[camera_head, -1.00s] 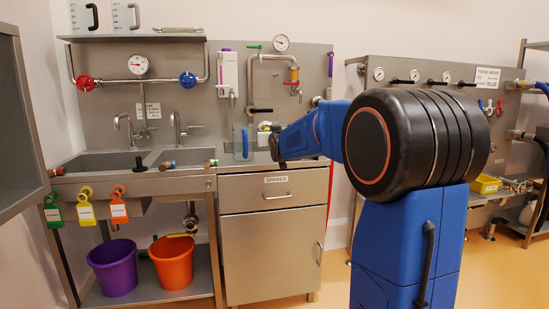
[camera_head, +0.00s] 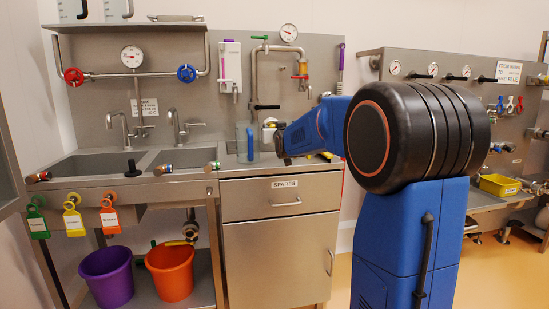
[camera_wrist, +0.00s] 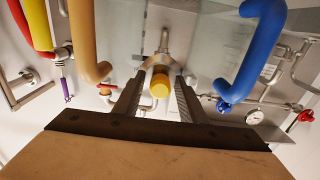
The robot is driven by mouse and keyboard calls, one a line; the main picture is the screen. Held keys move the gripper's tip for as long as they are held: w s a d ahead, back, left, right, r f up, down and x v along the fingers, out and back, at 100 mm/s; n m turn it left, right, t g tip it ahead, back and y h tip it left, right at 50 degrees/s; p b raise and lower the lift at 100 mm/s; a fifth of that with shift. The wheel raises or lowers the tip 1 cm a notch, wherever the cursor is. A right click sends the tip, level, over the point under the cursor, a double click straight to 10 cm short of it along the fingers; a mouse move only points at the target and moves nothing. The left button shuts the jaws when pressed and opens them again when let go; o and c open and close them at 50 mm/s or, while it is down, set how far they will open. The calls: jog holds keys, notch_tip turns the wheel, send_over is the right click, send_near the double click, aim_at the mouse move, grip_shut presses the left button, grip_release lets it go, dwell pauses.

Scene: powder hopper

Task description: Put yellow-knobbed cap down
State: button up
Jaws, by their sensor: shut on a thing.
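The yellow-knobbed cap (camera_wrist: 159,83) shows in the wrist view as a round yellow knob between the two dark finger bars, with grey metal arms behind it. My gripper (camera_wrist: 157,88) is shut on it. In the head view my gripper (camera_head: 280,144) is over the right part of the steel counter, above the SPARES cabinet (camera_head: 273,235). The cap cannot be made out there, and the contact between fingers and knob is too small to judge.
A clear jug with a blue handle (camera_wrist: 248,50) is close on the right in the wrist view; a tan handle (camera_wrist: 88,40) is close on the left. Several coloured-ended fittings lie along the counter's front edge. Two sinks (camera_head: 110,165) are to the left.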

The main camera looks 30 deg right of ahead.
aim_at(274, 165)
notch_tip(274, 165, down, 11)
jog(key=shift+f, duration=0.15)
dwell(0.4)
jog(key=shift+f, duration=0.15)
jog(key=o, duration=1.2)
jog(key=shift+c, duration=0.2)
jog(key=shift+s, duration=0.15)
jog(key=v, duration=1.2)
